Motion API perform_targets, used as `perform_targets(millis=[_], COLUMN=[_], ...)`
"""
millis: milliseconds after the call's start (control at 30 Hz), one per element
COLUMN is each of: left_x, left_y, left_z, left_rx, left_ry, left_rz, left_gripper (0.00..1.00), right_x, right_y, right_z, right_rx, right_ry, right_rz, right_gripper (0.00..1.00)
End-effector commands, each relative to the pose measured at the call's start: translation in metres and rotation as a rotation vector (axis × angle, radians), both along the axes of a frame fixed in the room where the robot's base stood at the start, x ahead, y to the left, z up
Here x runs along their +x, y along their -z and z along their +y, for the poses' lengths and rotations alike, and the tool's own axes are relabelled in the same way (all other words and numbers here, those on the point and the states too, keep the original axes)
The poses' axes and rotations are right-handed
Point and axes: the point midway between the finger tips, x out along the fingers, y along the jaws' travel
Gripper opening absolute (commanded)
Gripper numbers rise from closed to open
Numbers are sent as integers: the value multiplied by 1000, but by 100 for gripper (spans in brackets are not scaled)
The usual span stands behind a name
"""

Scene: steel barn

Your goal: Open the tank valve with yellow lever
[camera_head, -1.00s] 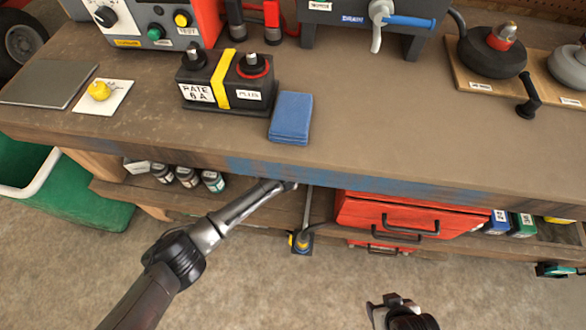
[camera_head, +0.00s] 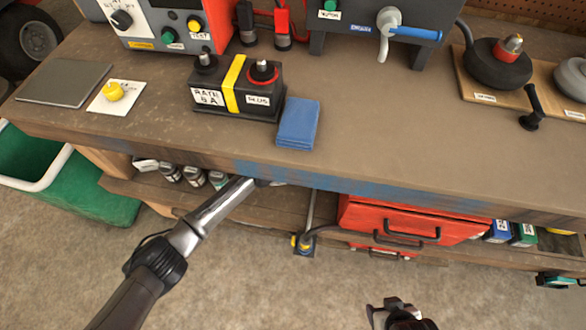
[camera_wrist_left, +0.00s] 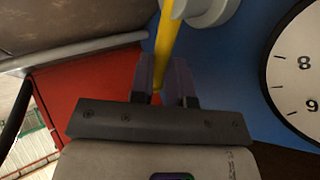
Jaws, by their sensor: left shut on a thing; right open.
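In the left wrist view a thin yellow lever (camera_wrist_left: 166,38) runs down from the top between the fingers of my left gripper (camera_wrist_left: 166,78), which is shut on it. A pale grey round valve part (camera_wrist_left: 207,8) is beside the lever's upper end. A blue surface (camera_wrist_left: 235,70), seemingly the tank, lies behind. In the head view my left arm reaches under the bench's front edge, so its gripper, the lever and the tank are hidden there. My right gripper (camera_head: 398,312) is open and empty at the bottom of the head view, over the floor, partly cut off.
A white dial (camera_wrist_left: 298,85) is right of my left gripper, and a red surface (camera_wrist_left: 85,90) is left. The workbench (camera_head: 390,130) overhangs a red drawer unit (camera_head: 400,220) and bottles (camera_head: 193,177). A green bin (camera_head: 90,195) stands left. Floor in front is clear.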

Motion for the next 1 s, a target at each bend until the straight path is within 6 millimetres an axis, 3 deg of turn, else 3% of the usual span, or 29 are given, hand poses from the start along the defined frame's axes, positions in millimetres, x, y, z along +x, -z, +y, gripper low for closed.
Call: perform_targets(millis=[500,533,767,1000], left_x=[0,0,0,0], left_y=[0,0,0,-1], left_z=[1,1,1,1], left_rx=[-17,-16,-17,-17], left_ry=[1,0,0,0], left_rz=[4,4,3,3], left_gripper=[0,20,42,42], right_x=[0,0,0,0], right_y=[2,2,2,2], right_z=[-3,-3,-3,-2], right_rx=[-9,-10,-10,-7], right_ry=[-5,-6,-6,-4], right_rz=[1,1,1,0], right_gripper=[62,62,62,62])
